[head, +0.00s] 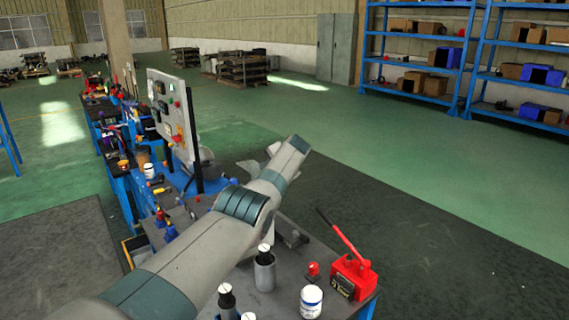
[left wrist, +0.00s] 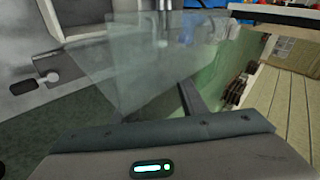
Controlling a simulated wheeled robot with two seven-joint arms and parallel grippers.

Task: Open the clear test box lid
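My left arm reaches in from the lower left in the head view, and its gripper (head: 262,160) is near the upright panel, on its right side. Two pale finger-like parts stick out toward the panel, but whether they are open or shut is unclear. A clear, see-through sheet (left wrist: 125,75), which looks like part of the test box, fills the middle of the left wrist view, just ahead of my gripper body. I cannot tell whether the gripper touches it. The clear box cannot be made out in the head view. My right gripper is not in view.
A grey control panel (head: 165,112) with gauges and buttons stands upright on the long blue bench. A red device with a lever (head: 352,275), a white jar (head: 311,302) and dark-topped cylinders (head: 264,272) stand at the bench's near end. Open floor lies to the right.

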